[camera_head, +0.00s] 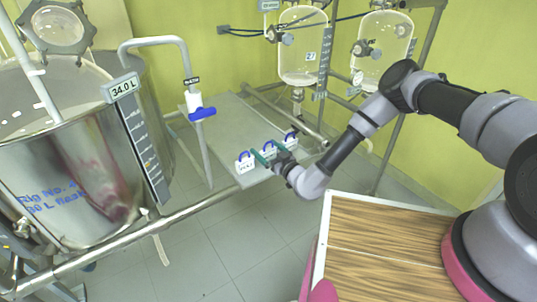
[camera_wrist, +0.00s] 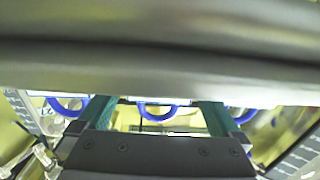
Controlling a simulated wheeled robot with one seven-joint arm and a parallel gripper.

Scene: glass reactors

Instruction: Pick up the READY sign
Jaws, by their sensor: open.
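Three small white signs with blue loop handles stand in a row on the grey shelf (camera_head: 222,128): a left sign (camera_head: 245,166), a middle sign (camera_head: 267,149) and a right sign (camera_head: 291,136). Their lettering is too small to read, so I cannot tell which is READY. My gripper (camera_head: 267,154) is open at the row, its green fingers on either side of the middle sign. In the wrist view, the middle blue loop (camera_wrist: 157,112) lies between the spread fingers of my gripper (camera_wrist: 156,103). The left loop (camera_wrist: 68,108) and right loop (camera_wrist: 240,116) lie outside them. I see no grip on any sign.
A large steel vessel (camera_head: 75,185) marked 34.0 L stands at left, with a pipe and blue-handled valve (camera_head: 201,113) beside the shelf. Two glass vessels (camera_head: 304,50) (camera_head: 383,48) hang behind. A wood-topped surface (camera_head: 380,245) is at front right. A metal rail (camera_head: 185,212) runs before the shelf.

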